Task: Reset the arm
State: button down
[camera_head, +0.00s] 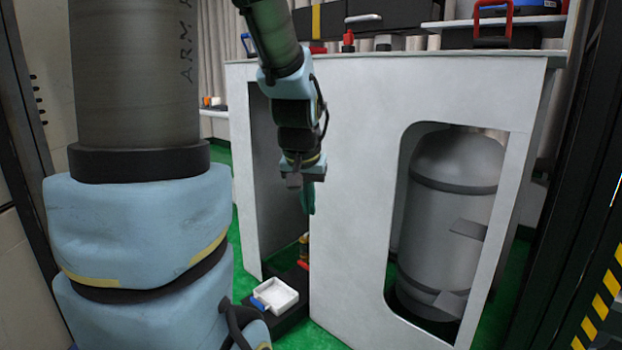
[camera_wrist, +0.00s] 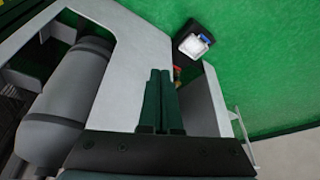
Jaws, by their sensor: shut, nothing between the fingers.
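My arm hangs down from the top of the head view in front of a white cabinet (camera_head: 350,160). My gripper (camera_head: 308,208) points down beside the cabinet's left opening, with dark green fingers. In the wrist view my gripper (camera_wrist: 160,75) shows its two green fingers side by side and together, with nothing between them. The fingers appear apart from the cabinet, though the exact gap is hard to judge.
A grey tank (camera_head: 450,200) stands inside the cabinet's right opening. A small white tray (camera_head: 275,294) with a blue part sits on a dark base low at the cabinet's left. A red-handled box (camera_head: 492,30) stands on top. Dark frames flank both sides.

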jog(key=s+a+f+n+g, duration=0.1)
jog(key=s+a+f+g, duration=0.2)
jog(key=s+a+f, duration=0.4)
notch_tip(320, 180, up, 22)
jog(key=s+p, duration=0.2)
jog(key=p, duration=1.9)
jog(key=shift+d+y+p, duration=0.4)
